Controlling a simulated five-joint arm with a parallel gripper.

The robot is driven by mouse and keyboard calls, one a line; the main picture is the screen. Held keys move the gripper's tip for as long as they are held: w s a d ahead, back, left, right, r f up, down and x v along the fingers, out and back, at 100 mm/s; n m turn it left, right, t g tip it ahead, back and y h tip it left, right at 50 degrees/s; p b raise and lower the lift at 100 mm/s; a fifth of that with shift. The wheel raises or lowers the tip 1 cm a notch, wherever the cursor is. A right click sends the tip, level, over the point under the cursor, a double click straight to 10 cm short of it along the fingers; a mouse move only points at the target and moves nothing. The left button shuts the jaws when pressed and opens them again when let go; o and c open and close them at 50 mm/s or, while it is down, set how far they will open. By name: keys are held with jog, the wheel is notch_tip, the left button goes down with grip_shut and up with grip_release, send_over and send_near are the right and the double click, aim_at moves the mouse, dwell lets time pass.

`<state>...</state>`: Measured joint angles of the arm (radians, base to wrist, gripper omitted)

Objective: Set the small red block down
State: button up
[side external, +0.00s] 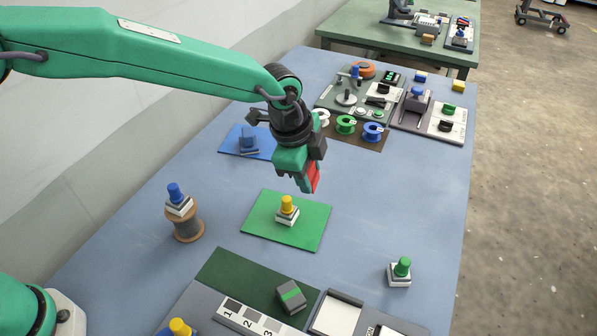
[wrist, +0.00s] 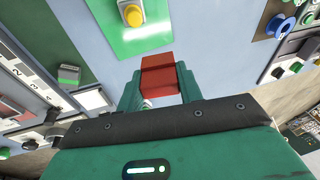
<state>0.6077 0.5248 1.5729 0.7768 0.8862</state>
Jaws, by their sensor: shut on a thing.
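The small red block (wrist: 159,76) sits between the two green fingers of my gripper (wrist: 160,88) in the wrist view. My gripper (side external: 309,188) is shut on it. In the side view the red block (side external: 314,176) shows at the fingertips, partly covered by the fingers. My gripper is above the blue table, just beyond and to the right of the green mat (side external: 308,239) in the picture. The block appears held in the air, clear of the table.
A yellow-topped button (side external: 287,209) stands on the green mat. A blue-topped button rests on a wooden spool (side external: 187,227) at left. A green-topped button (side external: 400,271) stands at right. Several spools lie on a brown mat (side external: 348,143) behind.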

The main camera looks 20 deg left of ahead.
jog(key=s+d+n, duration=0.2)
jog(key=d+n, duration=0.3)
jog(key=d, duration=0.3)
jog(key=s+d+n+g, duration=0.1)
jog(key=d+n, duration=0.4)
jog(key=d, duration=0.4)
jog(key=shift+s+d+f+g+y, duration=0.2)
jog(key=shift+s+g+y, duration=0.1)
jog(key=shift+s+y, duration=0.1)
jog(key=shift+w+a+f, duration=0.6)
jog(key=shift+w+f, duration=0.55)
jog(key=shift+w, duration=0.7)
jog(key=shift+w+a+f, duration=0.65)
jog(key=shift+w+f, duration=0.5)
jog(key=shift+w, duration=0.7)
jog(key=shift+w+a+f, duration=0.6)
jog(key=shift+w+f, duration=0.55)
jog(key=shift+w, duration=0.7)
jog(key=shift+f, duration=2)
jog(key=shift+f, duration=0.15)
